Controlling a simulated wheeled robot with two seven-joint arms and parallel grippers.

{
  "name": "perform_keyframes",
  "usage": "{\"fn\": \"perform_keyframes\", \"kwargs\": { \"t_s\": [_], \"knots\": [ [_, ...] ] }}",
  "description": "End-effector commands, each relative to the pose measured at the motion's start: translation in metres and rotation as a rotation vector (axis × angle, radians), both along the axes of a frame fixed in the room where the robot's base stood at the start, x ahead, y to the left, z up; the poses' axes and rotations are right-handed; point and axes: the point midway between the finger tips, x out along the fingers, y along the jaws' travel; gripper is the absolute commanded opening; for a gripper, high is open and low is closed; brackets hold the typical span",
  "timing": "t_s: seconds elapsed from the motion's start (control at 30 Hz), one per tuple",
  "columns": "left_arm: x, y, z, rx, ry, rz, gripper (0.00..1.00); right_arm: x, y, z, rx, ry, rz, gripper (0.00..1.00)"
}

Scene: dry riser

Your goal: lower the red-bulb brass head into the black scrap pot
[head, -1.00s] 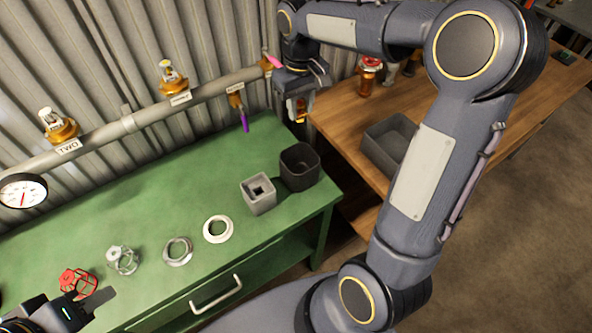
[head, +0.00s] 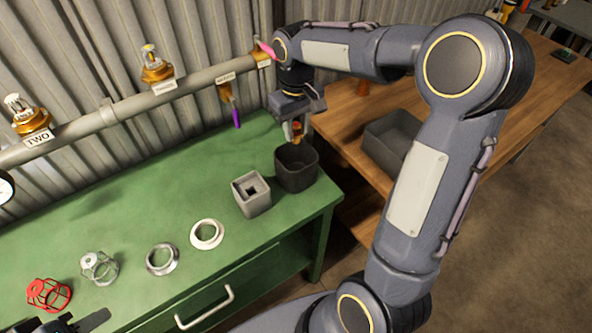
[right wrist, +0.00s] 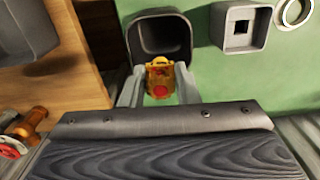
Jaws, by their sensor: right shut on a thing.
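The brass head (right wrist: 160,78) with its red bulb is held between the fingers of my right gripper (right wrist: 158,88), which is shut on it. In the head view my right gripper (head: 294,130) hangs above the back part of the black scrap pot (head: 297,172), and the brass head shows as a small orange piece between the fingers. The pot is open-topped and its inside is dark; in the right wrist view its opening (right wrist: 160,35) lies just beyond the brass head. My left gripper (head: 80,322) is at the bottom left edge, partly cut off.
A grey square block (head: 252,196) with a hole stands beside the pot. A white ring (head: 207,234), a metal ring (head: 162,259), a silver cage (head: 99,267) and a red cage (head: 48,294) lie on the green bench. A grey bin (head: 388,145) sits on the wooden table.

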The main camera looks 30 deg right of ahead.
Motion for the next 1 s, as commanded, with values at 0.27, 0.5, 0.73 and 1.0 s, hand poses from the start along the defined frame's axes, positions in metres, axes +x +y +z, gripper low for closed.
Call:
{"fn": "perform_keyframes", "kwargs": {
  "t_s": [0.27, 0.5, 0.73, 1.0],
  "knots": [
    [0.0, 0.0, 0.0, 0.0, 0.0, 0.0, 0.36, 0.0, 0.0, 0.0, 0.0, 0.0, 0.0, 0.01],
    [0.0, 0.0, 0.0, 0.0, 0.0, 0.0, 0.36, 0.0, 0.0, 0.0, 0.0, 0.0, 0.0, 0.01],
    [0.0, 0.0, -0.006, 0.0, 0.0, 0.0, 0.36, 0.0, 0.0, -0.009, 0.0, 0.0, 0.0, 0.01],
    [0.0, 0.0, -0.016, 0.0, 0.0, 0.0, 0.36, 0.0, 0.0, -0.023, 0.0, 0.0, 0.0, 0.01]
  ]
}}
